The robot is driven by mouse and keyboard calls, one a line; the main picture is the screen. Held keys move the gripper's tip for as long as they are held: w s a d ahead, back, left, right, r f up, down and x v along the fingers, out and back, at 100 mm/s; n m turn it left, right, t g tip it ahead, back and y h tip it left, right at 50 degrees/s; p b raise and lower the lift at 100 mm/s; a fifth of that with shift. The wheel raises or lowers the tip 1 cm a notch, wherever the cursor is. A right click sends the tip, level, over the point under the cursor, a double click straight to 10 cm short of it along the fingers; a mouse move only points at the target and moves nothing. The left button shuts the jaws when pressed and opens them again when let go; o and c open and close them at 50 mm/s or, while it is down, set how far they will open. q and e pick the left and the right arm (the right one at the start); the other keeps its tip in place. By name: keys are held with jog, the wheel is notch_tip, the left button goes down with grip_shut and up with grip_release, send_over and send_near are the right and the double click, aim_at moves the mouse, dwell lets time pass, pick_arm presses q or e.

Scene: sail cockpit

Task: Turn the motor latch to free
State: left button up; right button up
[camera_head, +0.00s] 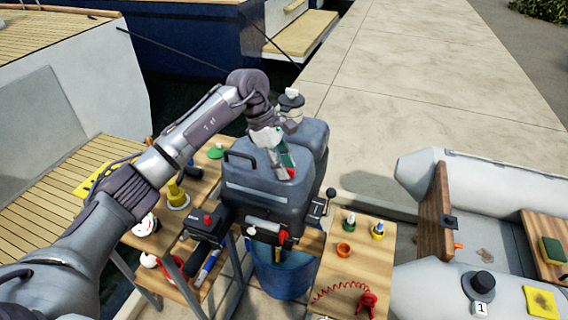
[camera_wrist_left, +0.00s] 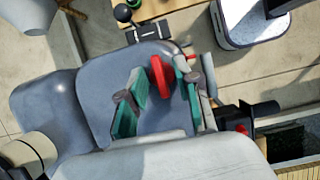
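The outboard motor (camera_head: 262,188) has a dark blue-grey cowl and stands at the centre of the head view. Its cowl also fills the middle of the left wrist view (camera_wrist_left: 95,75). A red lever, which looks like the motor latch (camera_wrist_left: 161,77), shows on the cowl in the wrist view. My left gripper (camera_head: 284,163) is over the top of the motor in the head view. In the wrist view its teal-padded fingers (camera_wrist_left: 161,92) are apart, one on each side of the red lever, with gaps visible. My right gripper is not in view.
A black-knobbed lever (camera_head: 330,194) sticks up at the motor's right side. A black box with a red knob (camera_head: 207,221) is at its left. A blue bucket (camera_head: 284,274) is below. Wooden boards with small items flank the motor. An inflatable boat (camera_head: 420,172) lies right.

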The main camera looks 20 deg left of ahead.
pick_arm(q)
grip_shut()
